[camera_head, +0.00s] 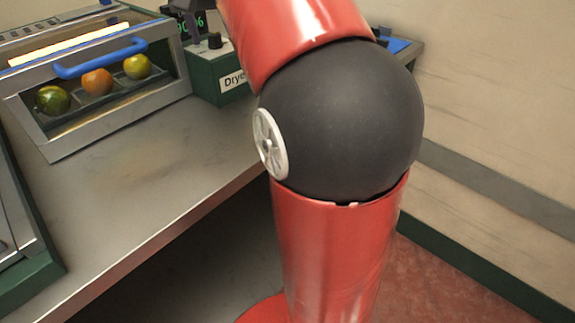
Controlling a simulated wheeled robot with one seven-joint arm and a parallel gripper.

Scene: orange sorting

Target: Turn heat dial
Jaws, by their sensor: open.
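A small black dial (215,40) sits on top of a green box (217,72) with a white label reading "Drye", the rest hidden behind my red arm. It is at the back of the counter, close to the left edge of my arm. A dark display (180,24) with green digits stands just behind and left of the dial, partly covered by a dark grey shape that I cannot make out. I cannot tell which way the dial points. My gripper is not clearly visible in this view.
A metal machine (150,92) with a blue handle (100,58) stands at the back left, with three fruits, green, orange and yellow-green, in its tray. The metal counter (110,205) in front is clear. My red and black arm fills the middle. A wall (500,100) is at right.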

